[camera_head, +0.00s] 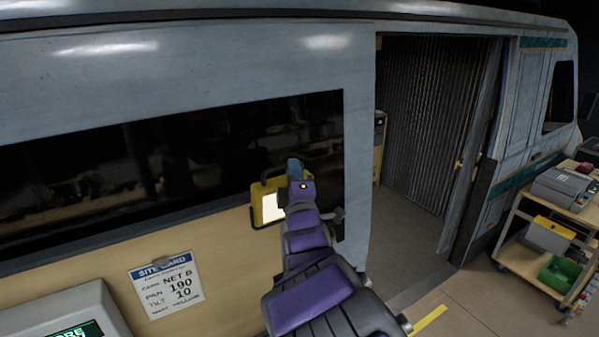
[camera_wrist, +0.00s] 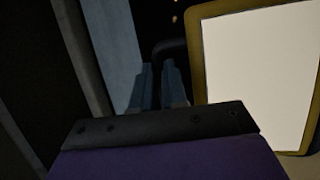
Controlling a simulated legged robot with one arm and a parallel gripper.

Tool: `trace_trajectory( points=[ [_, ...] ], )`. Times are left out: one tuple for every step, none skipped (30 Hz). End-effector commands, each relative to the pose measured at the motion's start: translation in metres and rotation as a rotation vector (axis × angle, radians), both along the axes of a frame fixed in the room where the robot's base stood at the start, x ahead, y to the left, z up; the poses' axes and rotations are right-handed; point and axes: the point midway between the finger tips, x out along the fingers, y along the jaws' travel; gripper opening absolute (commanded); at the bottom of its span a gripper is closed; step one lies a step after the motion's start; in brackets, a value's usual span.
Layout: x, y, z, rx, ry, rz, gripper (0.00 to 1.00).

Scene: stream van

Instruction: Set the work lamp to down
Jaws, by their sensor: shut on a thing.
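The work lamp (camera_head: 257,207) has a yellow frame and a bright, lit panel. It stands at the van's side, below the dark window, its panel facing outward and its frame slightly tilted. In the wrist view the lamp (camera_wrist: 265,75) fills the right side. My gripper (camera_head: 294,163) is at the lamp's upper right. In the wrist view the fingers (camera_wrist: 159,72) are close together on the dark curved bar (camera_wrist: 172,45) of the lamp's bracket. My arm hides the lamp's right edge in the head view, and the exact grip is dim.
The van's open doorway (camera_head: 420,130) is right of my arm. A loaded cart (camera_head: 515,235) stands at far right. Floor between is clear.

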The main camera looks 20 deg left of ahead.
Motion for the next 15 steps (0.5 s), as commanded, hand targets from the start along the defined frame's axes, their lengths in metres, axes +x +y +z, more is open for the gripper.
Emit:
trace_trajectory(
  points=[
    [-0.003,0.006,-0.001,-0.008,-0.002,0.014,0.0],
    [-0.004,0.007,-0.001,-0.008,-0.002,0.014,0.0],
    [-0.004,0.007,-0.001,-0.008,-0.002,0.014,0.13],
    [-0.003,0.007,-0.001,-0.008,-0.002,0.014,0.16],
    [-0.003,0.006,-0.001,-0.008,-0.002,0.013,0.19],
    [-0.003,0.006,-0.001,-0.007,-0.001,0.011,0.23],
    [-0.002,0.005,-0.001,-0.007,-0.001,0.01,0.23],
    [-0.001,0.004,-0.001,-0.006,0.0,0.009,0.23],
    [0.0,0.002,-0.001,-0.004,0.0,0.008,0.23],
    [0.001,0.001,-0.001,-0.002,0.001,0.007,0.23],
    [0.002,-0.001,-0.001,-0.001,0.002,0.007,0.23],
    [0.002,-0.003,-0.001,0.001,0.002,0.006,0.23],
    [0.003,-0.003,-0.001,0.001,0.003,0.005,0.23],
    [0.003,-0.005,-0.001,0.002,0.004,0.005,0.23],
    [0.004,-0.007,-0.001,0.003,0.005,0.004,0.23]
  ],
)
